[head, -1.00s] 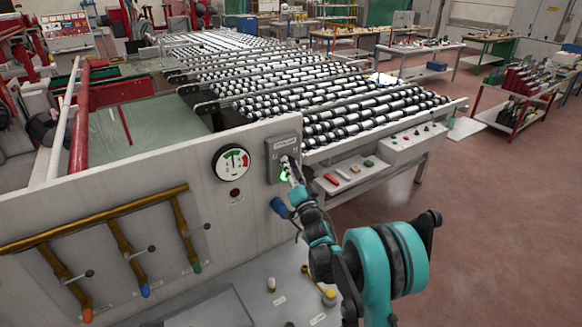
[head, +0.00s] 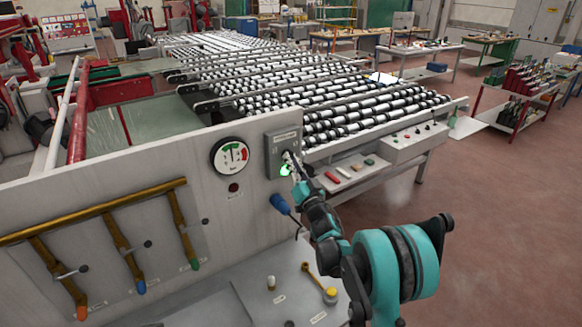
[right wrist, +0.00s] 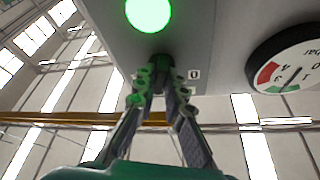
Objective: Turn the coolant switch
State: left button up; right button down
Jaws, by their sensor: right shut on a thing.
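The coolant switch box (head: 281,141) is a grey box on the upright panel, right of the round gauge. Its green lamp (head: 286,170) is lit and shows large in the right wrist view (right wrist: 148,12). My right gripper (head: 290,159) reaches the front of the box from the lower right. In the right wrist view my right gripper (right wrist: 161,75) is shut on the dark switch knob (right wrist: 160,61), with a fingertip on each side. The fingers hide most of the knob, so its exact angle is unclear. A "0" label (right wrist: 193,74) shows beside it. My left gripper is not in view.
The pressure gauge (head: 230,156) is left of the box. Brass pipes with levers (head: 120,215) run along the left panel. A roller conveyor (head: 330,105) stands behind. Open floor (head: 500,220) lies to the right.

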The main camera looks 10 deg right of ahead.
jog(key=shift+w+d+n+g+y+b, duration=0.1)
jog(key=shift+n+g+y+b, duration=0.9)
jog(key=shift+n, duration=2)
jog(key=shift+s+d+n+g+y+b, duration=0.1)
jog(key=shift+n+g+y+b, duration=0.35)
jog(key=shift+n+y, duration=1.85)
jog(key=shift+w+d+n+g+y+b, duration=0.1)
jog(key=shift+n+g+y+b, duration=0.65)
jog(key=shift+n, duration=2.95)
jog(key=c, duration=1.6)
grip_release()
jog(key=v, duration=1.2)
jog(key=shift+r, duration=0.15)
